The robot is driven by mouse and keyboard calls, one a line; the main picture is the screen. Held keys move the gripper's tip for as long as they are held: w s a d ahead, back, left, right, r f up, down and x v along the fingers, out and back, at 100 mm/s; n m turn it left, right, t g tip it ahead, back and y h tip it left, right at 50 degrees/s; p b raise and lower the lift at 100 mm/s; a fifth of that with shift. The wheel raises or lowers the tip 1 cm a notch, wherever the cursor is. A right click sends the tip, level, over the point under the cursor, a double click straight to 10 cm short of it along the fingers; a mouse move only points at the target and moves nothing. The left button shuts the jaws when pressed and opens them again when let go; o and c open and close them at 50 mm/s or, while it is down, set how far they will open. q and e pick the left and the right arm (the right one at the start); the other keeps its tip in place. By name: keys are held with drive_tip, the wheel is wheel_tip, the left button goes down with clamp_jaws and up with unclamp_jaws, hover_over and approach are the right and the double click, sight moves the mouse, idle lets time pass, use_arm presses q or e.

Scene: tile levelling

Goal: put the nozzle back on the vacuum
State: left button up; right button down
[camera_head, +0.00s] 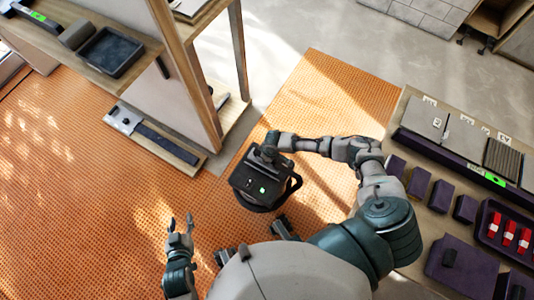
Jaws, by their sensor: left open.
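A dark boxy device (262,188) with a small green light, which looks like the vacuum, is in the middle of the head view over the orange floor. A dark loop shows at its right side. My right gripper (268,150) is at its top far edge; its fingers blend with the dark body, so its grip is unclear. My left gripper (180,224) is open and empty at the lower left, apart from the device. I cannot pick out the nozzle for sure.
A wooden shelf unit at left holds a black tray (108,52) above and a long dark bar (165,144) on its low board. A bench at right holds grey tiles (425,118), purple blocks (441,195) and red items (509,231). Orange floor (90,210) is clear at left.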

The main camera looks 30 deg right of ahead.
wheel_tip(320, 180, down, 4)
drive_tip(key=b, duration=0.3)
drive_tip(key=shift+d+r, duration=0.15)
drive_tip(key=shift+r, duration=0.1)
use_arm(q)
drive_tip(key=w+d+r+t+h, duration=0.2)
drive_tip(key=w+r+t, duration=0.2)
drive_tip(key=r+t, duration=0.2)
drive_tip(key=shift+w+d+r, duration=0.2)
drive_tip(key=shift+w+r, duration=0.05)
drive_tip(key=shift+r, duration=0.55)
use_arm(e)
drive_tip(key=c, duration=1)
unclamp_jaws()
drive_tip(key=shift+c, duration=0.2)
use_arm(q)
drive_tip(key=shift+w+d, duration=0.1)
drive_tip(key=shift+d, duration=0.05)
